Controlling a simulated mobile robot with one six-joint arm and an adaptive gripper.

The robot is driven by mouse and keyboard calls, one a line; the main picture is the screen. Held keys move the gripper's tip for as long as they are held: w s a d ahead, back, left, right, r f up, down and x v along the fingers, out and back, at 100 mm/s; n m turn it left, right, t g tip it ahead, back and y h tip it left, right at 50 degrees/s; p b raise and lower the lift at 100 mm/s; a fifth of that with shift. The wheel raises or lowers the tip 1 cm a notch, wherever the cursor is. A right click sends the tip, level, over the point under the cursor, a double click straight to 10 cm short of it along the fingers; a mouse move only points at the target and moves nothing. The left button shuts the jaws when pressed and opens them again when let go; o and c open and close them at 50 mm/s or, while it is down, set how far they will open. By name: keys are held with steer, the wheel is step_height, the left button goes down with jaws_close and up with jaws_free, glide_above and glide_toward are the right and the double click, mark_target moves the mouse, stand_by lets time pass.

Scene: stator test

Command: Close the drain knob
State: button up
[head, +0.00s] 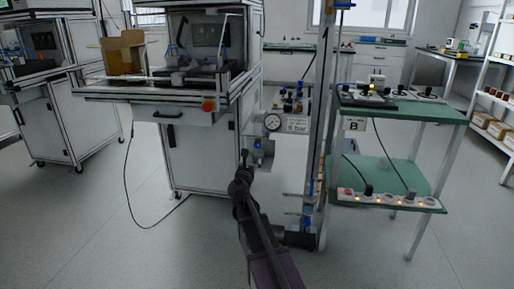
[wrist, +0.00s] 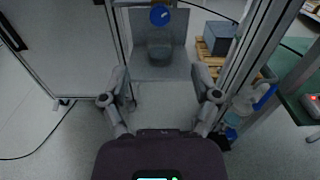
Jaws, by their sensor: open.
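A round blue knob with a pale mark (wrist: 160,15), likely the drain knob, is at the top middle of the wrist view. It sits above a grey cylinder (wrist: 159,54) in front of a grey plate.
A metal post (head: 322,120) stands right of the gauge. A blue-handled fitting (wrist: 264,97) is low on the right. A green bench (head: 440,110) with a power strip on its lower shelf stands further right. A white machine cabinet (head: 195,155) stands behind left. The floor is open at left.

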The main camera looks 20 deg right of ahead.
mark_target(257, 146)
steer(key=shift+w+d, duration=0.1)
steer(key=x, duration=1.3)
steer(key=shift+w+d, duration=0.15)
steer(key=shift+w, duration=0.1)
jaws_close()
